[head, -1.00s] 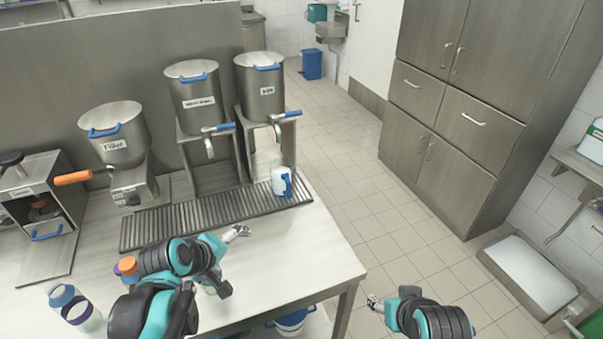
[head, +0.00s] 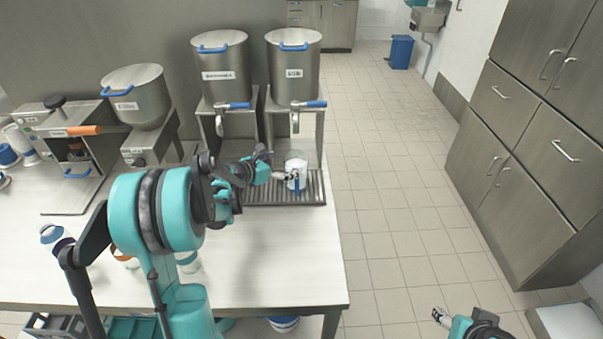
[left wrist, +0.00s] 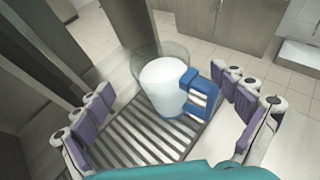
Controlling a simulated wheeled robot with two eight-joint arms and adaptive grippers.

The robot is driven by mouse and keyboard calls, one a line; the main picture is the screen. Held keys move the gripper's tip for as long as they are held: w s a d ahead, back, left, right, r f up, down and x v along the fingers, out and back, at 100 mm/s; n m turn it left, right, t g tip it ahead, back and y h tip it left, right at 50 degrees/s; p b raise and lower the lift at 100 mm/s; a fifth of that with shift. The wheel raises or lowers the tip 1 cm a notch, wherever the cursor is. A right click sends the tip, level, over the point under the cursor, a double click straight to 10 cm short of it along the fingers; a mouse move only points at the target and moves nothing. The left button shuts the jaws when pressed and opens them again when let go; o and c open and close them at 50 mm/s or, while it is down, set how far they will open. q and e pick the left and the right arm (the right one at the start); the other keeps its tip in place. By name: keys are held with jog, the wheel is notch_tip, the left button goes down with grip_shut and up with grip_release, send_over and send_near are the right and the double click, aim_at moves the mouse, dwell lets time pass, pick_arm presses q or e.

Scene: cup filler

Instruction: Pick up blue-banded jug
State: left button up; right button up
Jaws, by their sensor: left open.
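The blue-banded jug (head: 296,172) is clear with white contents and a blue handle. It stands upright on the drip grate (head: 262,192) below the right-hand dispenser's tap. In the left wrist view the jug (left wrist: 163,88) is ahead, with its blue handle toward the right finger. My left gripper (head: 284,177) is close to the jug in the head view. In the left wrist view its fingers (left wrist: 172,115) are spread wide on either side of the jug, open and empty. My right gripper (head: 441,316) is at the lower right, over the floor, too small to read.
Two steel dispensers (head: 222,68) (head: 294,66) with blue-handled taps stand behind the grate. A third steel container (head: 135,97) is further left. The counter (head: 290,265) is mostly bare at the front right. Steel cabinets (head: 530,170) stand across the floor.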

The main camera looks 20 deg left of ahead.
aim_at(293, 161)
pick_arm(q)
jog(key=b+x, duration=0.1)
jog(key=x, duration=0.5)
jog(key=shift+s+r, duration=0.1)
jog(key=c, duration=2)
